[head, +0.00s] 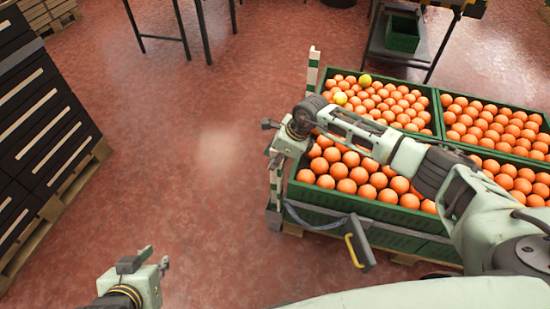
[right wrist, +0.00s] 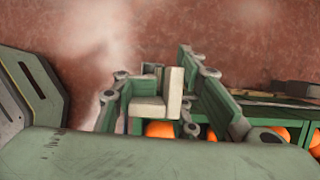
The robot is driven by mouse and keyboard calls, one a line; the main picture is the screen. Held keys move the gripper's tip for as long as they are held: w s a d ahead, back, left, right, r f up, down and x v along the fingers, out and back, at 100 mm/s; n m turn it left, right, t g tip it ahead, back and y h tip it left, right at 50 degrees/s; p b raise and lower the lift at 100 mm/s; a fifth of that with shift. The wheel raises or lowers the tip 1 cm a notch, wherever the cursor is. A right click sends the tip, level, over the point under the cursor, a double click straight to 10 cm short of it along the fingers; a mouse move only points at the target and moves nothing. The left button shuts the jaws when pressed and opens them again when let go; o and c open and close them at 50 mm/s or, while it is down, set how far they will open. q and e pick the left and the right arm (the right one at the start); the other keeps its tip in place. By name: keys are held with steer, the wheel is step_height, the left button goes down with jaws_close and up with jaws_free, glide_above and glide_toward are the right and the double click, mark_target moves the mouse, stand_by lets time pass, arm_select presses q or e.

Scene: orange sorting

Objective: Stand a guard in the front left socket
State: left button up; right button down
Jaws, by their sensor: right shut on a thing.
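My right gripper (head: 274,143) is shut on a green-and-white guard (head: 275,186) at the front left corner of the orange crates. The guard hangs roughly upright below the gripper. Its lower end is near a dark foot (head: 275,219) at the corner, probably the front left socket; I cannot tell if it is seated. In the right wrist view the guard's pale and green end (right wrist: 160,105) shows between the fingers (right wrist: 170,100). Another striped guard (head: 313,70) stands upright at the far left corner. My left gripper (head: 154,262) is open and empty over the floor at lower left.
Green crates (head: 395,213) full of oranges, with two yellow fruits (head: 365,79), stand on a pallet at right. A dark strap and a yellow-handled item (head: 355,250) hang at the front. Dark drawers (head: 45,130) stand at left. The middle floor is clear.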

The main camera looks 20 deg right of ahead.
steer(key=c, duration=1.5)
jaws_free()
arm_select(q)
steer(key=shift+r, duration=0.1)
arm_select(e)
steer(key=o, duration=0.3)
arm_select(q)
steer(key=shift+w, duration=0.1)
arm_select(e)
steer(key=shift+o, duration=0.2)
steer(key=v, duration=1.2)
arm_select(q)
steer(key=s+a+f+g+y+p, duration=0.1)
steer(key=s+a+f+g+p, duration=0.1)
steer(key=s+f+g+p, duration=0.2)
steer(key=shift+s+f+p, duration=0.35)
steer(key=shift+s+f, duration=0.05)
steer(key=shift+s, duration=1.15)
arm_select(e)
step_height(320, 180, up, 7)
